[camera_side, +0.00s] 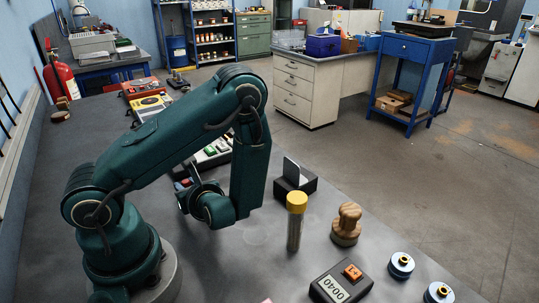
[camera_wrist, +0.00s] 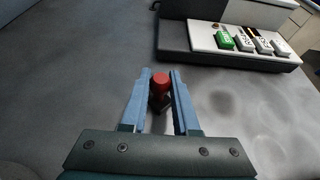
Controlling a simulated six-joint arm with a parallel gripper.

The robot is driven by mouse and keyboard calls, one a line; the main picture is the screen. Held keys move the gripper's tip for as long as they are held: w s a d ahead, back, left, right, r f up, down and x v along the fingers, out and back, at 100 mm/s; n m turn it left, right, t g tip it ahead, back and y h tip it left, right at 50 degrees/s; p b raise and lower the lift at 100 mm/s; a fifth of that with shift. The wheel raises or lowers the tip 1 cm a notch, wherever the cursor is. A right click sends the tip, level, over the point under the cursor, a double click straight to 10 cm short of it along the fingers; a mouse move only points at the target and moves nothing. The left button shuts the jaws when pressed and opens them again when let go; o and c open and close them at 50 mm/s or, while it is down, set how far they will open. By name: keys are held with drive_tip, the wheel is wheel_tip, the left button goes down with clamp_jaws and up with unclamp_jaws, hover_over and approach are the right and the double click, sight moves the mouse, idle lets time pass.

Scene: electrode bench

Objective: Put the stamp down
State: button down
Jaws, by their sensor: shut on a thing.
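My gripper (camera_wrist: 160,75) shows in the wrist view with its two blue-grey fingers on either side of the stamp (camera_wrist: 160,80), a small piece with a round red top and a dark body. The fingers are shut on it. The grey bench surface lies below; I cannot tell whether the stamp's base touches it. In the side view my gripper (camera_side: 184,190) is mostly hidden behind my arm, with only a bit of red showing there. A turned wooden piece with a knob handle (camera_side: 346,224) stands apart at the right of the bench.
A white-topped tray (camera_wrist: 230,50) with green and white blocks lies beyond my gripper to the right. In the side view, a yellow-capped tube (camera_side: 296,225), a black holder (camera_side: 296,184), a display box (camera_side: 335,284) and blue discs (camera_side: 401,266) stand on the bench (camera_side: 235,275).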

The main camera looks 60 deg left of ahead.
drive_tip(key=c, duration=0.7)
unclamp_jaws()
drive_tip(key=shift+o, duration=0.2)
